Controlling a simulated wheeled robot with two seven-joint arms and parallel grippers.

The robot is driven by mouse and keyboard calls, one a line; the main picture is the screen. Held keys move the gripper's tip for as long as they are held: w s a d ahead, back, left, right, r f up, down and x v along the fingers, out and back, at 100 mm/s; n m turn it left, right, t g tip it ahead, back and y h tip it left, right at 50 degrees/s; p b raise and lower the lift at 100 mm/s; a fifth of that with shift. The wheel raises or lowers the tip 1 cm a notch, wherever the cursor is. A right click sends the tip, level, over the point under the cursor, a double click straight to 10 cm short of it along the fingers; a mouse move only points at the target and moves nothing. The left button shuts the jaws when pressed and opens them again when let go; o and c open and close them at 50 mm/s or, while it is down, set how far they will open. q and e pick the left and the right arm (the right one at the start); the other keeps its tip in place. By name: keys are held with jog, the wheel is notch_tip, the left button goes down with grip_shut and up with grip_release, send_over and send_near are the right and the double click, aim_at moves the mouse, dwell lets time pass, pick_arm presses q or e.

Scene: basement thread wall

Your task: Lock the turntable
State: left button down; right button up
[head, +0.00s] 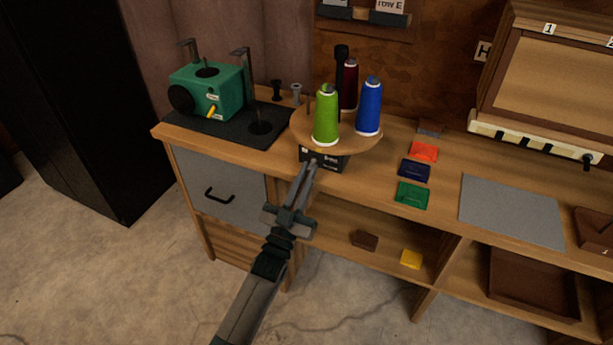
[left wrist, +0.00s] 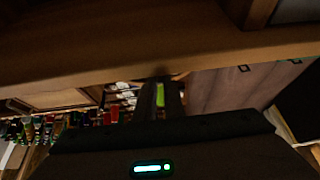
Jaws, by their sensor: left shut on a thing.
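The turntable is a round wooden disc (head: 356,142) on a black base (head: 334,162) near the bench's front edge. A green spool (head: 326,117), a blue spool (head: 369,107) and a dark red spool (head: 349,84) stand upright on it, with a black post behind. My left gripper (head: 313,164) reaches up to the front of the base, below the disc. Its fingers are close together, shut on a small part there that they mostly hide. In the left wrist view the fingers (left wrist: 160,95) point under a wooden edge; the held part is unclear. My right gripper is not in view.
A green machine (head: 208,88) on a dark mat stands left of the turntable. Coloured packets (head: 412,194) and a grey mat (head: 512,211) lie to the right. A drawer (head: 222,187) and open shelves (head: 385,235) are below the benchtop.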

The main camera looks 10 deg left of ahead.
pick_arm(q)
jog(key=c, duration=1.8)
grip_release()
jog(key=shift+c, duration=0.2)
jog(key=shift+s, duration=0.1)
